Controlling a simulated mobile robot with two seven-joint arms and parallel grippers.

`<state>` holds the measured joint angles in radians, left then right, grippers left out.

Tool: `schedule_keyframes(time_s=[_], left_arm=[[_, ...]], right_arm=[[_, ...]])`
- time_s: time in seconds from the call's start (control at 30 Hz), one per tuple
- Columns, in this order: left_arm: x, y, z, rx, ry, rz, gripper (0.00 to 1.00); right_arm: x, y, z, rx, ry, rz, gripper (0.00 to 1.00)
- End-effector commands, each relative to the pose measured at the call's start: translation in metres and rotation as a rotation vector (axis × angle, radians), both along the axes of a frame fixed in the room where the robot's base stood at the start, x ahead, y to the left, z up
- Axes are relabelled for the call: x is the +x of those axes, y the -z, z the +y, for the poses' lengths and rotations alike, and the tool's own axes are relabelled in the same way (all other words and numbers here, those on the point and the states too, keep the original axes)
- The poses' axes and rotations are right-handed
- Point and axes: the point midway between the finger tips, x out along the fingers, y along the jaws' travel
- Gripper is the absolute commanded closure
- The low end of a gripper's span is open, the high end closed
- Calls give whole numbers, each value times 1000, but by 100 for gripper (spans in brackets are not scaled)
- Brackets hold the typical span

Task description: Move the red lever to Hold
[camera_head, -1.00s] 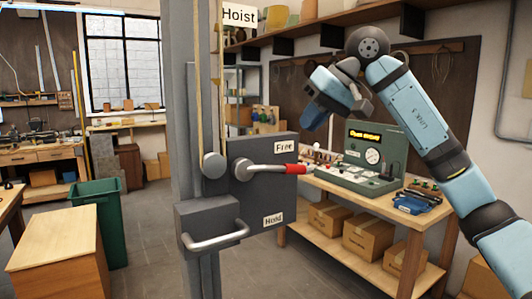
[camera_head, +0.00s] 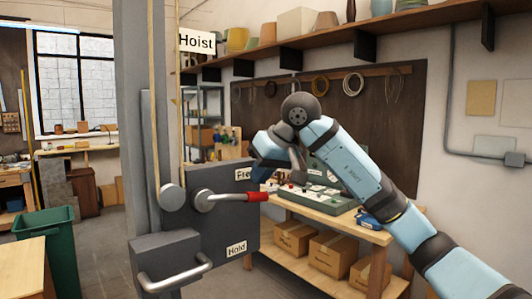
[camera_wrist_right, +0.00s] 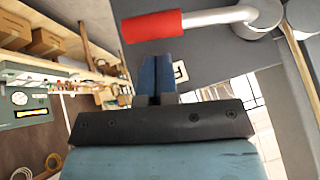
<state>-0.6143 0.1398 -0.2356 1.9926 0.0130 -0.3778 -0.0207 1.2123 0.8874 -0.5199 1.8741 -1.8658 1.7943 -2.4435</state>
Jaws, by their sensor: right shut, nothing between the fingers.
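The lever (camera_head: 228,197) sticks out to the right from its round pivot on the grey hoist box, with its red grip (camera_head: 257,196) at the end. It lies roughly level, just below the "Free" label (camera_head: 244,174). The "Hold" label (camera_head: 236,248) is lower on the same box. My right gripper (camera_head: 268,152) is just above the red grip, its fingertips partly hidden. In the right wrist view its fingers (camera_wrist_right: 156,75) are shut and empty, close to the red grip (camera_wrist_right: 152,26) but apart from it. My left gripper is not in view.
The grey hoist post (camera_head: 140,120) carries a rope and a fixed metal handle (camera_head: 175,277) at lower left. Behind is a wooden bench (camera_head: 370,233) with a green control panel (camera_head: 325,205) and boxes below. A green bin (camera_head: 45,240) stands at left.

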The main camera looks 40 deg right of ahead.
Motion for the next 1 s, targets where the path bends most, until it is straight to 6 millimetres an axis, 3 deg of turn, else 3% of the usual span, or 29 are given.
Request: schedule_keyframes(time_s=[0.2,0.67,0.87,1.0], left_arm=[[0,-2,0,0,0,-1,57],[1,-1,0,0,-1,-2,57],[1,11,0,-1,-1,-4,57],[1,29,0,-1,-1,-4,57]], right_arm=[[-3,13,2,0,0,-1,100],[-3,16,2,11,0,1,100],[-3,26,0,110,3,10,100],[-3,39,-2,267,4,22,100]])
